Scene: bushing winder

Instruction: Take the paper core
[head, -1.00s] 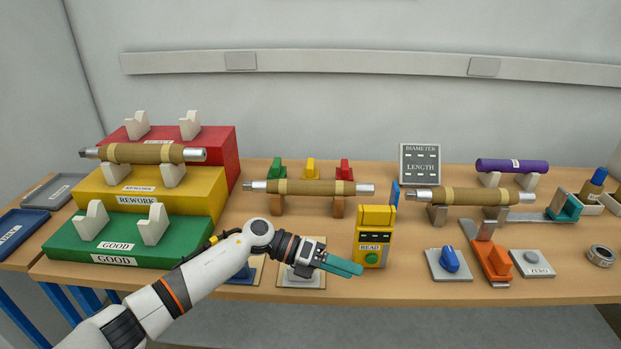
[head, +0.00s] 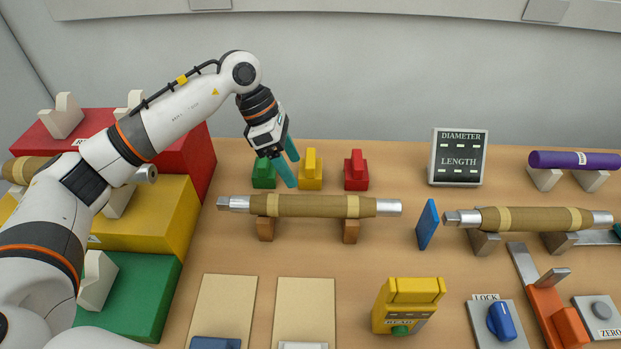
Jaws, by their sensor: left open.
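A brown paper core (head: 312,206) with silver metal ends lies level across two brown wooden supports in the middle of the table. A second paper core (head: 530,219) rests on grey supports to the right. A third paper core (head: 30,170) shows at the far left, partly hidden behind my arm. My left gripper (head: 291,172) has teal fingers that are apart and empty. In the picture it is just above the left half of the middle core, in front of the small green and yellow blocks. It seems not to touch the core.
Green (head: 264,173), yellow (head: 311,172) and red (head: 356,172) blocks stand behind the middle core. A blue upright plate (head: 427,224) stands off its right end. A yellow reader (head: 407,305) is in front. A diameter and length display (head: 459,157) stands at the back.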

